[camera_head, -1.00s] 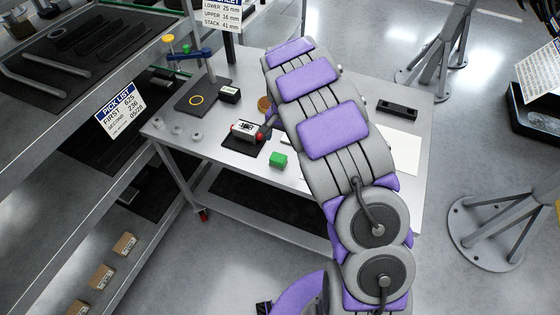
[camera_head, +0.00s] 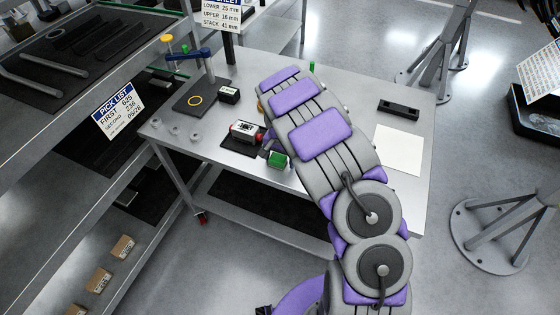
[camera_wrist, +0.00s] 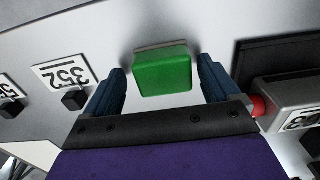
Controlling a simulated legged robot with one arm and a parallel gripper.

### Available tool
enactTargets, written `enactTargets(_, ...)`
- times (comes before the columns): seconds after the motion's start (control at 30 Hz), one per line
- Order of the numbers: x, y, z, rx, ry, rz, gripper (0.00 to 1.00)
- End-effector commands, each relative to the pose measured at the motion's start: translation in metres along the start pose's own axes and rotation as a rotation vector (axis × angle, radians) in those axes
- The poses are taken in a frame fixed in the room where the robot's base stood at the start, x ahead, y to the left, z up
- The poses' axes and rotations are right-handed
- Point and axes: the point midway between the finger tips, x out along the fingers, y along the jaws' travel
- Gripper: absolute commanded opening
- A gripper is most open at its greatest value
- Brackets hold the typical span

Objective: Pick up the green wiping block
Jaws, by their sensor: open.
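The green wiping block (camera_head: 278,160) sits near the front edge of the grey workbench (camera_head: 350,85). In the wrist view the green block (camera_wrist: 163,73) has a pale layer along its far side and lies between the two blue fingers of my gripper (camera_wrist: 160,82). The fingers are open, with a gap on each side of the block. In the head view my arm hides most of my gripper, and one small part shows beside the block. I cannot tell the exact height of the fingers above the bench.
A grey device with a red button (camera_wrist: 260,106) is close to the right finger; it stands on a black mat (camera_head: 240,147). Number tags with black holders (camera_wrist: 68,77) are at left. A white sheet (camera_head: 398,150) and a black tray (camera_head: 398,110) lie on the bench's right side.

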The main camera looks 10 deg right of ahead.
Motion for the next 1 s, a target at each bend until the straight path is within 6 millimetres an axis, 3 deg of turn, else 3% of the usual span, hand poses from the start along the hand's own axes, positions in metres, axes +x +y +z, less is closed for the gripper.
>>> enactTargets(0.07,-0.0003,-0.0014,0.0010,-0.002,0.001,0.001,0.87)
enactTargets(0.63,-0.0001,0.0018,-0.0015,-0.001,-0.002,-0.001,0.34)
enactTargets(1.0,-0.0050,0.0007,-0.0007,-0.002,-0.002,-0.001,0.33)
